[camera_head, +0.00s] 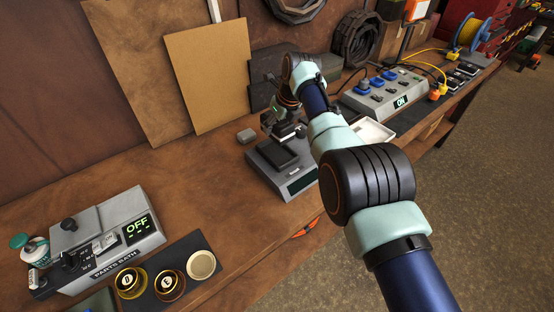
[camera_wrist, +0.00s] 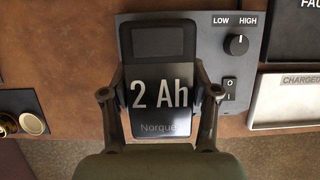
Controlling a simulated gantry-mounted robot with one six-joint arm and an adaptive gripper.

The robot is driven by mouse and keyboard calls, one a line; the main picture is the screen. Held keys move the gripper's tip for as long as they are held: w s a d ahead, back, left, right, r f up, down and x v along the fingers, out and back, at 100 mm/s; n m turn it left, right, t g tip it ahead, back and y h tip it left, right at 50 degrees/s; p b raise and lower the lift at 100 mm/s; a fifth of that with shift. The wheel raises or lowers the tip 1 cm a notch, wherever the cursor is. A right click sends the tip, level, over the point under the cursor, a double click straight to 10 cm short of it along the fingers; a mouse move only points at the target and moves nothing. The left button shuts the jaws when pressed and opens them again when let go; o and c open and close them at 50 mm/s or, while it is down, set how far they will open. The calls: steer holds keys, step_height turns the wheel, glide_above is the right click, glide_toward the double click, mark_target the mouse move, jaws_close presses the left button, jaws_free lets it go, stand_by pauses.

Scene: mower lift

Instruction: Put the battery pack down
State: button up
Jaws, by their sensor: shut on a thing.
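The battery pack (camera_wrist: 160,108) is a dark block marked "2 Ah" and "Norque". In the wrist view my gripper (camera_wrist: 161,90) has one finger on each side of it, shut on it. Behind it is a grey device (camera_wrist: 245,62) with a LOW/HIGH knob and a rocker switch. In the head view my gripper (camera_head: 287,128) is at this grey device (camera_head: 268,176), and a dark block, apparently the pack (camera_head: 280,153), shows over its top. I cannot tell whether the pack touches the device.
A pale tray (camera_wrist: 254,102), labelled "CHARGED", lies right of the device, with a dark tray (camera_wrist: 296,55) behind it. A parts bath (camera_head: 100,235) reading OFF stands at the left. A grey unit (camera_head: 385,98) reading ON stands at the back right. Bare bench lies left of the device.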

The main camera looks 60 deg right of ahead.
steer(key=b, duration=0.3)
glide_toward(274, 152)
steer(key=x, duration=0.5)
steer(key=shift+w+d+r, duration=0.1)
steer(key=shift+r, duration=0.1)
steer(key=shift+d, duration=0.1)
steer(key=shift+f+b, duration=0.5)
steer(key=shift+f, duration=0.4)
steer(key=o, duration=1.3)
steer(key=shift+f, duration=0.1)
steer(key=shift+o, duration=1.4)
steer(key=shift+w, duration=0.1)
